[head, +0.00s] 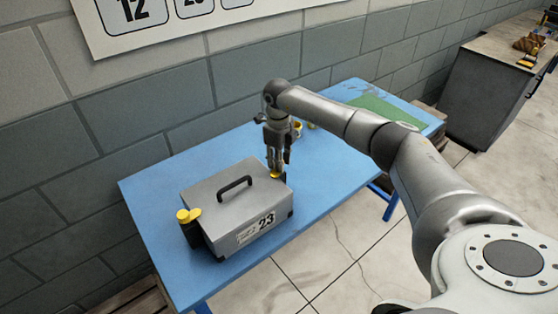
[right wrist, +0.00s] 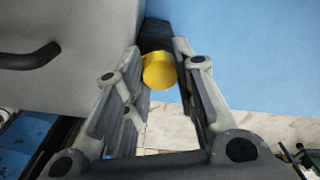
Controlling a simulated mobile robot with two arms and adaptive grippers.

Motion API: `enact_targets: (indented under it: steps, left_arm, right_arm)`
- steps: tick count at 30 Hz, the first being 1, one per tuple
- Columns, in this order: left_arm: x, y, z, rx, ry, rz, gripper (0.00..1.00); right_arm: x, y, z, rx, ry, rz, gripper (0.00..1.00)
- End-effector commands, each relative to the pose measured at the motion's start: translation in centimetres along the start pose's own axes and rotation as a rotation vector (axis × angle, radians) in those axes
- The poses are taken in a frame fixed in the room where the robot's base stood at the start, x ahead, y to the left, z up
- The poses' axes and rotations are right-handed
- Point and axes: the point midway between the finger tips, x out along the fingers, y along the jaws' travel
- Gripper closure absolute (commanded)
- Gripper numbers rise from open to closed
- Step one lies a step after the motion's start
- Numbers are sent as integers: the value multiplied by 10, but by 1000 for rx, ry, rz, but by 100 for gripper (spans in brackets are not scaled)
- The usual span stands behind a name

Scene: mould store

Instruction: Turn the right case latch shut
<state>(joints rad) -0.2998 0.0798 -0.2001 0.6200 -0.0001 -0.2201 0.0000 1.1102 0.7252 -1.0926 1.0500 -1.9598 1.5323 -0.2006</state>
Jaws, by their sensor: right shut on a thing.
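The grey case (head: 210,195) stands closed on the blue table, with a dark handle (head: 235,183) on its lid and a label reading 23 on its front. The right case latch (head: 275,176) is a small yellow piece at the case's right end. My right gripper (head: 277,170) points down from above and is shut on this latch, hiding part of it. In the right wrist view the yellow latch (right wrist: 159,72) shows between the two fingers, over a dark mount. The left latch (head: 188,215), also yellow, sits on a dark block at the case's left end. My left gripper is out of view.
The blue table (head: 150,195) has free room around the case. Small yellowish items (head: 298,127) stand behind my right gripper, and a green mat (head: 385,110) lies at the far right. A block wall runs behind. A dark cabinet (head: 490,95) stands at the upper right.

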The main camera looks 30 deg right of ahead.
Motion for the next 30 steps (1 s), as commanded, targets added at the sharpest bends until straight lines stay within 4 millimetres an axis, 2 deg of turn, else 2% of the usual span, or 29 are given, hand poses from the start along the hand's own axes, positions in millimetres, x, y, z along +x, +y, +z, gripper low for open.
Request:
enact_targets:
  steps: [15, 30]
  left_arm:
    - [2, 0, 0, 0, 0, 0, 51]
    - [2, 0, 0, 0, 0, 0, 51]
  right_arm:
    - [-1, -1, 0, 414, 7, -2, 98]
    - [-1, -1, 0, 545, 9, -2, 98]
